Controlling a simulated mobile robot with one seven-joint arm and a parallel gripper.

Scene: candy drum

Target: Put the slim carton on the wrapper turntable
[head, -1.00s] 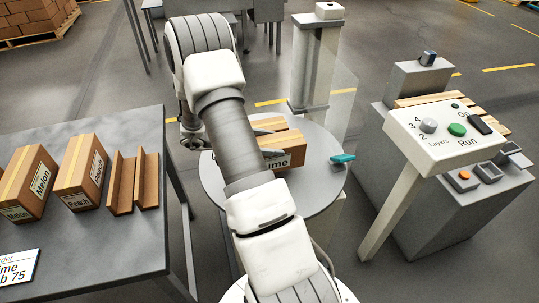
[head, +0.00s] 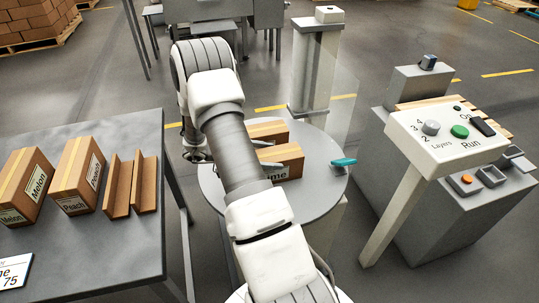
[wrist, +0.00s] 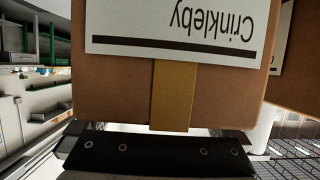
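A brown carton (head: 286,154) with a partly covered label ending in "me" stands upright on the round grey turntable (head: 309,196). A second brown carton (head: 268,129) stands just behind it, its label hidden. My arm crosses in front of both and covers their left ends. My gripper (head: 196,154) is left of the cartons and mostly hidden by my arm. In the wrist view a carton face (wrist: 120,95) with an upside-down "Crinkleby" label fills the middle, close to the dark gripper bar (wrist: 160,150).
The left table (head: 110,250) holds a Melon carton (head: 27,185), a Peach carton (head: 77,175), brown angle pieces (head: 130,186) and a card (head: 14,272). A grey column (head: 315,65) and clear panel stand behind the turntable. A control panel (head: 445,135) stands right.

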